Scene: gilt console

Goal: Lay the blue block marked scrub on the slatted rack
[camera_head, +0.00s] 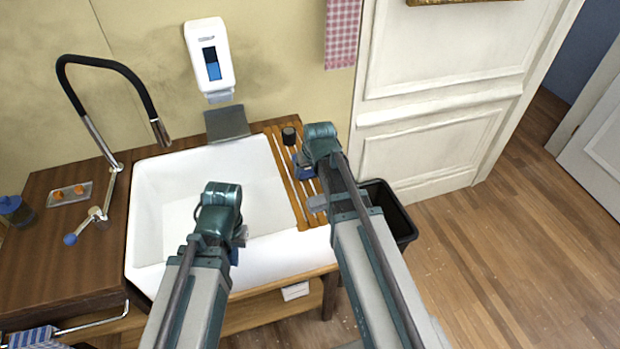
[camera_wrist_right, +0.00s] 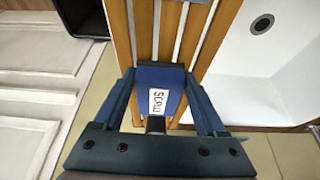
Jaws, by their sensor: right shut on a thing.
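The blue block (camera_wrist_right: 174,80), with a white label reading "SCRUB", is between the fingers of my right gripper (camera_wrist_right: 160,97) in the right wrist view. That gripper is shut on it. In the head view the block (camera_head: 303,169) shows only partly, behind my right wrist, over the slatted wooden rack (camera_head: 283,178). The rack also shows in the right wrist view (camera_wrist_right: 144,36), directly behind the block. I cannot tell whether block and rack touch. My left gripper (camera_head: 237,248) is over the white sink, largely hidden by its own wrist; its fingers cannot be made out.
The rack lies across the right side of the white sink (camera_head: 160,200). A small dark cup-like object (camera_head: 289,135) stands at the rack's far part. A black bin (camera_head: 393,205) is right of the sink. A tap (camera_head: 110,66) arches at the left.

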